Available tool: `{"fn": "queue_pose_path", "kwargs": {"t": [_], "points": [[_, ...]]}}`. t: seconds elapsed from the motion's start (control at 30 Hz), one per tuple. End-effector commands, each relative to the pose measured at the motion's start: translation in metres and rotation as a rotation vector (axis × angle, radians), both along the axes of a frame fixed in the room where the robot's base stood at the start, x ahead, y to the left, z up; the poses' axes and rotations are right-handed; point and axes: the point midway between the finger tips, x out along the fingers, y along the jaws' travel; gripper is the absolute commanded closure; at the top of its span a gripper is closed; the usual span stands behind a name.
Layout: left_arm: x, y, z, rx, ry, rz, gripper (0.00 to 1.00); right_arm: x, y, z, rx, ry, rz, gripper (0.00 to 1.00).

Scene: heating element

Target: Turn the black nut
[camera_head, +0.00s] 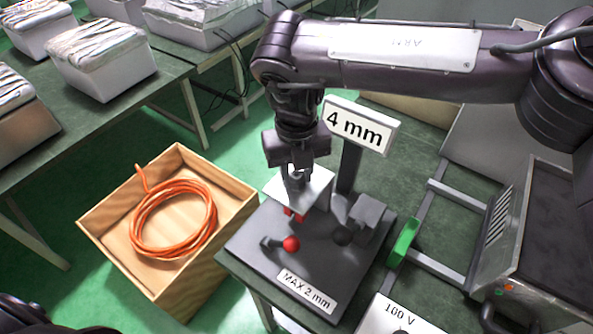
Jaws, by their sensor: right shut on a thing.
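My right gripper (296,196) points down over the dark device plate (255,228), in front of a pale upright plate (318,190). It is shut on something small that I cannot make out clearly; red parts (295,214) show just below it. I cannot pick out the black nut for certain. A red ball knob (290,243) on a short dark shaft lies in front of the gripper. My left gripper is not in view.
A sign reading "4 mm" (361,126) stands behind the device. A "MAX 2 mm" label (306,291) is at its front. A wooden box (100,213) with coiled orange cable (173,219) stands to the left. A metal-framed unit (520,240) and a "100 V" box (395,315) are at right.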

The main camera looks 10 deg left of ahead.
Motion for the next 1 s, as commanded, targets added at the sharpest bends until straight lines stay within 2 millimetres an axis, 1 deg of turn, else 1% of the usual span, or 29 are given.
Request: {"fn": "queue_pose_path", "kwargs": {"t": [0.33, 0.6, 0.8, 1.0], "points": [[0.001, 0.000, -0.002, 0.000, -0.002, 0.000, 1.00, 0.001, 0.001, 0.001, 0.003, -0.001, -0.332, 0.94], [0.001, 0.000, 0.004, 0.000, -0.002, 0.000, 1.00, 0.001, 0.000, 0.003, 0.002, -0.001, -0.576, 0.94], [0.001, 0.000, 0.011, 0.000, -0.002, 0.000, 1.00, 0.001, 0.000, 0.003, 0.002, -0.002, -0.723, 0.94], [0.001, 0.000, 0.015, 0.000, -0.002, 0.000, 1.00, 0.002, 0.000, 0.003, 0.003, -0.005, -0.822, 0.94]]}}
